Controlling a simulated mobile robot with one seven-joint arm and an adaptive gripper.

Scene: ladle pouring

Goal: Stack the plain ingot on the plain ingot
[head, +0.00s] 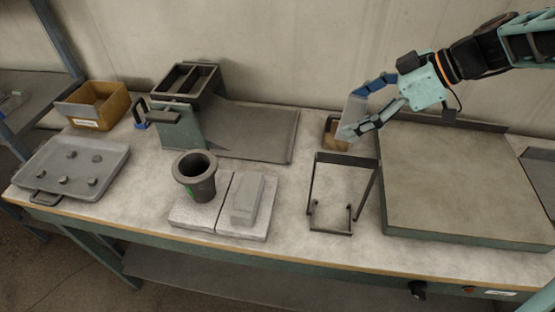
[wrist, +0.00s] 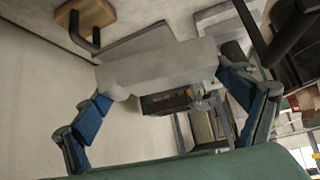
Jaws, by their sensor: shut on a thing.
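My gripper (head: 364,108) is at the upper right of the head view, above the back of the bench. It is shut on a plain grey ingot (head: 353,110), which is tilted and held clear of the bench. In the wrist view the held ingot (wrist: 160,66) lies across between the two blue-padded fingers of my gripper (wrist: 165,84). A second plain grey ingot (head: 247,198) lies flat on a pale slab (head: 259,231) at the front middle of the bench. My gripper is well to the right of and behind that ingot. Nothing is on top of it.
A dark crucible (head: 195,178) stands just left of the lying ingot. A black metal frame stand (head: 311,190) stands to its right. A large flat-topped plate (head: 465,185) fills the right side. A wooden block (head: 330,141) is below my gripper. A tray (head: 75,168) and yellow bin (head: 99,104) are left.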

